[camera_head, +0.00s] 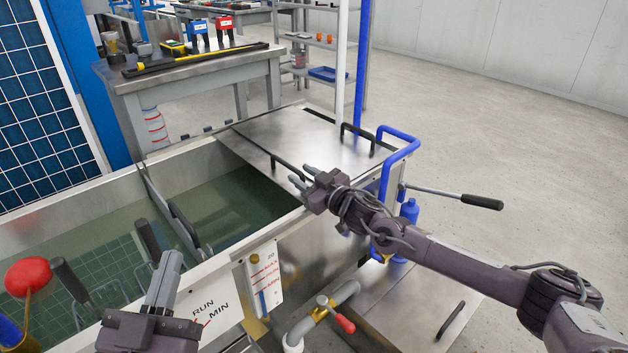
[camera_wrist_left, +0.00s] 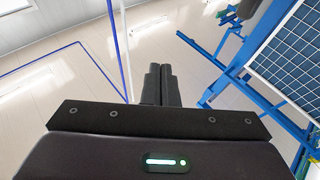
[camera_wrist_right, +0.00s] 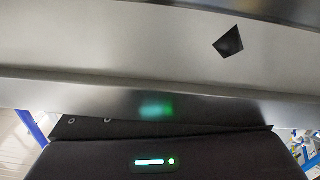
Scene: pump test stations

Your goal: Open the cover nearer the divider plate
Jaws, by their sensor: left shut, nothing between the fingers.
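The steel cover nearer the divider plate (camera_head: 247,155) shows as a strip with a long dark bar (camera_head: 288,168) along it, beside a larger steel cover (camera_head: 310,132). The divider plate (camera_head: 160,198) stands across the water-filled tank to the left. My right gripper (camera_head: 301,176) is at the tank's front rim, by the near end of the dark bar. Its fingertips look apart; I cannot tell whether they touch the bar or cover. In the right wrist view, steel (camera_wrist_right: 120,45) fills most of the picture and hides the fingers. My left gripper (camera_head: 168,268) is shut and empty over the front left rim.
A blue rail (camera_head: 400,140) and a lever with a black grip (camera_head: 482,202) stand at the tank's right end. A pipe with a red-handled valve (camera_head: 335,318) sits below the front wall. A red knob (camera_head: 28,275) is at far left. Open floor lies to the right.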

